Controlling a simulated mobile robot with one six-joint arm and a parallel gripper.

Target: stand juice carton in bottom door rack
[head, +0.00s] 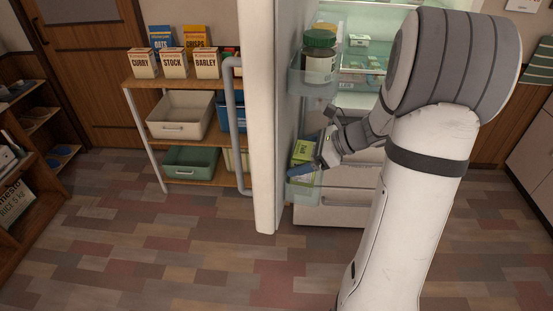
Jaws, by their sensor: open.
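A green and yellow carton (302,149), which looks like the juice carton, stands about upright at the bottom door rack (304,194) of the open fridge door. Its lower part is partly covered by my gripper and the translucent rack wall, so I cannot tell whether its base rests on the rack floor. My gripper (321,158) is open, right beside the carton at its right side. I cannot tell whether a finger touches it.
The fridge door (263,120) stands open, edge-on. An upper door rack (300,82) holds a green-lidded jar (319,58). Fridge shelves and a lower drawer (330,215) lie behind my arm. A shelf unit (140,85) with boxes and bins stands left. The floor in front is clear.

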